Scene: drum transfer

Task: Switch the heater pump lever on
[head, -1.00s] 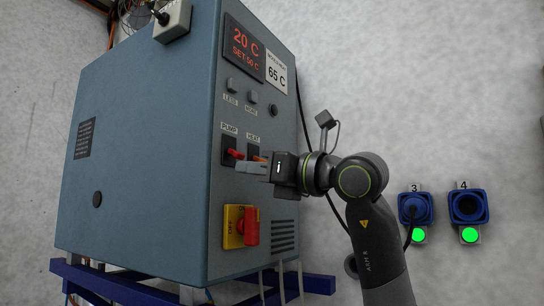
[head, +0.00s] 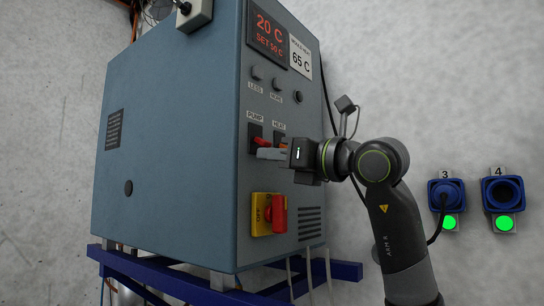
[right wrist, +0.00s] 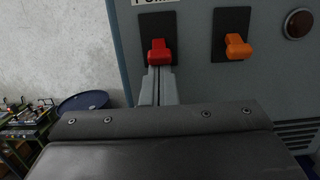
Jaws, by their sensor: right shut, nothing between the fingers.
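The red pump lever (head: 262,142) sits on a black plate under the PUMP label on the heater cabinet's front (head: 240,215). In the right wrist view the red lever (right wrist: 158,50) lies over the lower half of its plate. My right gripper (head: 262,154) is shut and empty, with its fingertips just below the pump lever. The shut fingers (right wrist: 160,75) also show in the right wrist view, right under the lever; I cannot tell whether they touch it. My left gripper is not in view.
The orange heat lever (right wrist: 238,47) is just right of the pump lever, partly behind my gripper in the head view. A red switch (head: 279,213) on a yellow plate is below. Blue sockets (head: 503,191) are on the right. A blue drum (right wrist: 85,102) stands left.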

